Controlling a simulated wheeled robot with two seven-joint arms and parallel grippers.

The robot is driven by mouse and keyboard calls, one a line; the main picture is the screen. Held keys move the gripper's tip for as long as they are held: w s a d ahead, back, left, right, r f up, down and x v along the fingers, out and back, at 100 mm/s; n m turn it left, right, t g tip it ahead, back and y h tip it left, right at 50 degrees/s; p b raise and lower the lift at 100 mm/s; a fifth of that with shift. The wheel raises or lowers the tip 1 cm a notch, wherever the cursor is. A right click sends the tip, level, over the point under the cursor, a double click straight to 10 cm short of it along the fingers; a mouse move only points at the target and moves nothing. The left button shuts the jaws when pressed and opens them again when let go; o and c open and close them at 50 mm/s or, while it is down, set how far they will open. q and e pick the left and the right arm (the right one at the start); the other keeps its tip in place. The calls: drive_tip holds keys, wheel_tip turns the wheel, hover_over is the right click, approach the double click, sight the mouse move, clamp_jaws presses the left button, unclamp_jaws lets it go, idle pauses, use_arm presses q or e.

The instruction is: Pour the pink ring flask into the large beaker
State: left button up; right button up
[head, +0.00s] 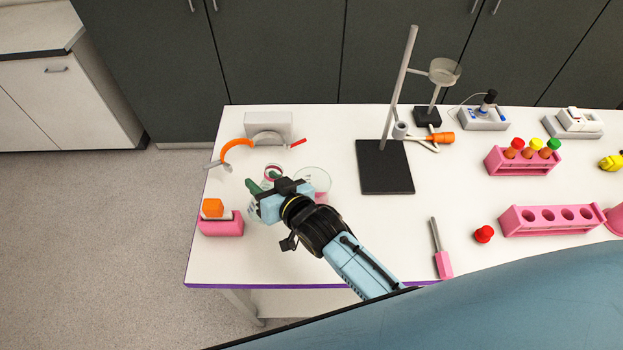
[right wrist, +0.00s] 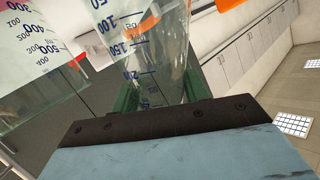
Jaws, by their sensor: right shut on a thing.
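My right gripper (head: 264,182) is over the left part of the table, its green fingers shut on the clear pink ring flask (head: 273,170). In the right wrist view the flask's graduated glass (right wrist: 150,48) stands between the green fingers. Its pink ring is hard to make out there, and I cannot tell whether the flask is tilted. The large beaker (head: 313,178) is just right of the flask in the head view, with pink showing low in it. In the right wrist view the beaker (right wrist: 35,50) is at the left, apart from the flask. My left gripper is out of view.
A pink block with an orange piece (head: 221,222) is at the left edge. A grey-white box (head: 268,126) and an orange curved item (head: 237,147) lie behind. A stand with a black base (head: 385,168) is right of the beaker. Pink racks (head: 552,220) are farther right.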

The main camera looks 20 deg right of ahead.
sight(273, 173)
drive_tip(key=shift+w+d+r+m, duration=0.1)
drive_tip(key=shift+d+r+m, duration=0.2)
drive_tip(key=shift+r, duration=0.05)
drive_tip(key=shift+d+r+m+y, duration=0.25)
drive_tip(key=shift+r+m+y, duration=0.25)
drive_tip(key=shift+r+m, duration=0.15)
drive_tip(key=shift+d+r+m+t+y+b, duration=0.3)
drive_tip(key=shift+d+r+m+b, duration=0.15)
drive_tip(key=shift+r, duration=0.1)
drive_tip(key=shift+f+m+y+b, duration=0.35)
drive_tip(key=shift+m+b, duration=0.25)
drive_tip(key=shift+b, duration=0.65)
drive_tip(key=shift+w+r, duration=0.1)
drive_tip(key=shift+r, duration=0.1)
drive_tip(key=shift+f+b, duration=0.15)
drive_tip(key=shift+b, duration=0.15)
drive_tip(key=shift+r+m+t+b, duration=0.2)
drive_tip(key=shift+m+t+b, duration=0.1)
drive_tip(key=shift+m, duration=0.1)
